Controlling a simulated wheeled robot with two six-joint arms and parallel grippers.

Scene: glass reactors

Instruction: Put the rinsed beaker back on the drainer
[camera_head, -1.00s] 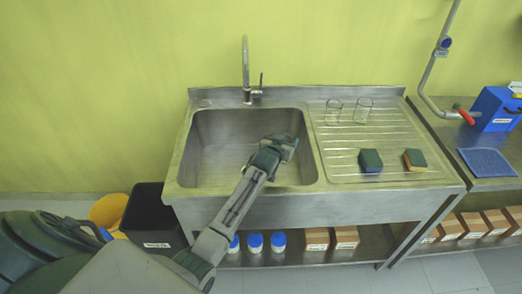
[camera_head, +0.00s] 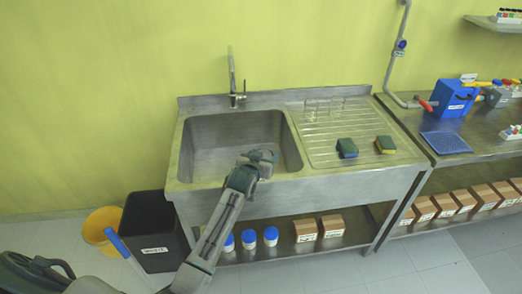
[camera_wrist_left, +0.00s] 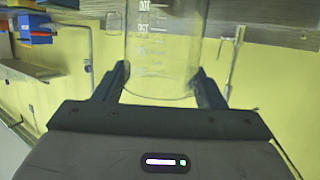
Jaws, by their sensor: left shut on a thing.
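My left gripper (camera_head: 264,158) is above the front right part of the sink basin (camera_head: 215,135). In the left wrist view its two fingers (camera_wrist_left: 161,78) are shut on a clear glass beaker (camera_wrist_left: 160,50) with white graduation marks. The held beaker is hard to make out in the head view. The ribbed steel drainer (camera_head: 330,130) is to the right of the basin. Two clear glass beakers stand at its back, a left one (camera_head: 311,109) and a right one (camera_head: 335,106). My right gripper is not in view.
Two sponges, one green and blue (camera_head: 347,148) and one green and yellow (camera_head: 385,145), lie at the drainer's front. The tap (camera_head: 232,80) rises behind the basin. A bench with a blue box (camera_head: 453,98) and blue mat (camera_head: 446,142) is to the right. The drainer's middle is clear.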

